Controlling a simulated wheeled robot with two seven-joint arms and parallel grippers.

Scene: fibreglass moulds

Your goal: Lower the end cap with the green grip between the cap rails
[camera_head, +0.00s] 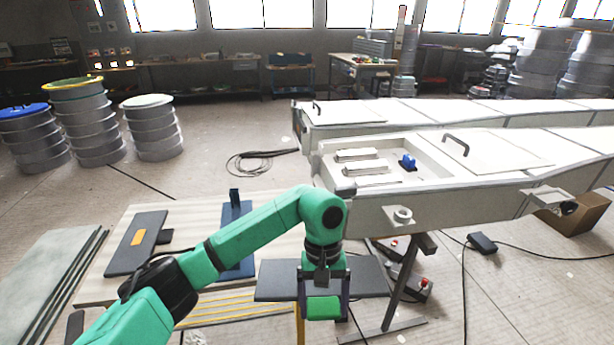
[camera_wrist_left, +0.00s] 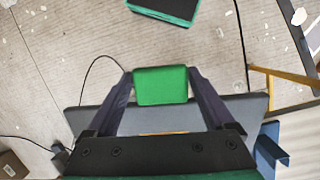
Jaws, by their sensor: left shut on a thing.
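My left gripper (camera_head: 323,300) is shut on the green grip (camera_head: 323,307) of a dark grey end cap (camera_head: 277,281). The grip also shows between the two fingers in the left wrist view (camera_wrist_left: 160,85), with the cap's grey plate (camera_wrist_left: 240,106) around it. The cap is held in front of the near white mould (camera_head: 470,196), apart from it. Two pale raised bars (camera_head: 360,155) in the mould's recess look like the cap rails; I cannot be sure. My right gripper is not in view.
A pale board (camera_head: 115,285) at left holds a grey panel with an orange grip (camera_head: 136,238) and a blue panel (camera_head: 236,212). A trestle leg (camera_head: 400,285) stands under the mould.

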